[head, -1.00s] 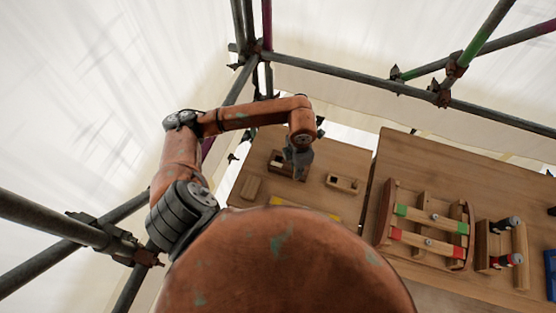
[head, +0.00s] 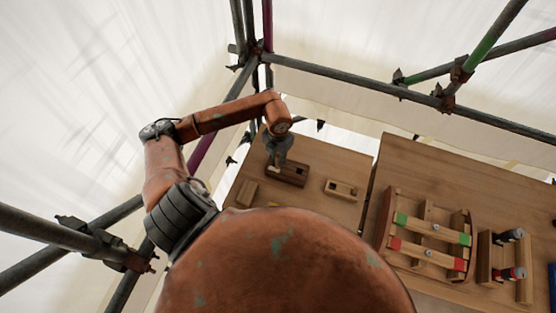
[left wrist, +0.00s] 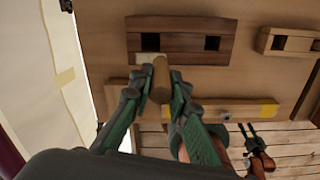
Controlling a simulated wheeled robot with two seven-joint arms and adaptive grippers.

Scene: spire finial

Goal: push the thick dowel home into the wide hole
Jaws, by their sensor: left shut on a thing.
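My left gripper (head: 277,152) is shut on a tan dowel (left wrist: 160,80), which shows between the green-edged fingers in the left wrist view. The dark wooden block (head: 293,176) lies just beside and below the gripper in the head view; it also shows in the left wrist view (left wrist: 180,43) with two dark square-looking holes, one left (left wrist: 150,42) and one right (left wrist: 212,43). A pale piece (left wrist: 150,58) shows beside the dowel. My right gripper is not in view.
A lighter holed block (head: 341,190) lies right of the dark one. A small plain block (head: 247,193) lies to the left. On the right-hand table stand a wooden frame (head: 388,220) with green and red bars, and a rack (head: 484,256). Scaffold poles surround the tables.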

